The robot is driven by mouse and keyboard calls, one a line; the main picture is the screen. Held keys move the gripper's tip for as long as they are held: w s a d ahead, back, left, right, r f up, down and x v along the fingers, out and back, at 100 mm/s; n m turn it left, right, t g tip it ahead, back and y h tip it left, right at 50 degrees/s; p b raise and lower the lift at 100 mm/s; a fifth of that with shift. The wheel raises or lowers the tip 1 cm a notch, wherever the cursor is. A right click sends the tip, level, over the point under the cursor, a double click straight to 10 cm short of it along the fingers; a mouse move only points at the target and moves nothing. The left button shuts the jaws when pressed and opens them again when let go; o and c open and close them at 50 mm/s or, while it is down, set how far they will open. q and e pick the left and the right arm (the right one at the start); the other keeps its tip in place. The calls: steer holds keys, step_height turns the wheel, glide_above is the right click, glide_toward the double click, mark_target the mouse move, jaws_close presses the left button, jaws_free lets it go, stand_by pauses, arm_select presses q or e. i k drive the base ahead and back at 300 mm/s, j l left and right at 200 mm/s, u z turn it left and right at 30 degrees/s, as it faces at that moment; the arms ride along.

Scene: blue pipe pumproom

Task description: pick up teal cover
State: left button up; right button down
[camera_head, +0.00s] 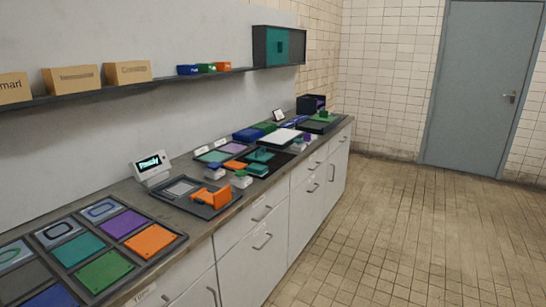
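Several teal things are in view, and I cannot tell which one is the teal cover. A flat teal square (80,250) lies in the near tray, above a green square. Small teal pieces (260,156) sit on a black mat farther along the counter, one with a raised part on top. A flat teal square (213,157) lies in a tray beside a purple one. A teal panel (277,44) is inside the dark wall box. Neither of my grippers shows in this view.
The counter (221,229) runs along the left wall over white cabinets. A near tray (181,236) holds colored squares; a smaller tray (193,206) holds an orange part (211,197). A small display (152,168) stands behind. A shelf (130,86) holds boxes. The tiled floor (400,230) is clear.

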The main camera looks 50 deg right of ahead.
mark_target(260, 156)
steer(key=z, duration=1.5)
steer(key=i+l+u, duration=0.15)
steer(key=u, duration=0.25)
steer(key=i+l+u, duration=0.25)
steer(key=u, duration=0.15)
steer(key=i, duration=0.05)
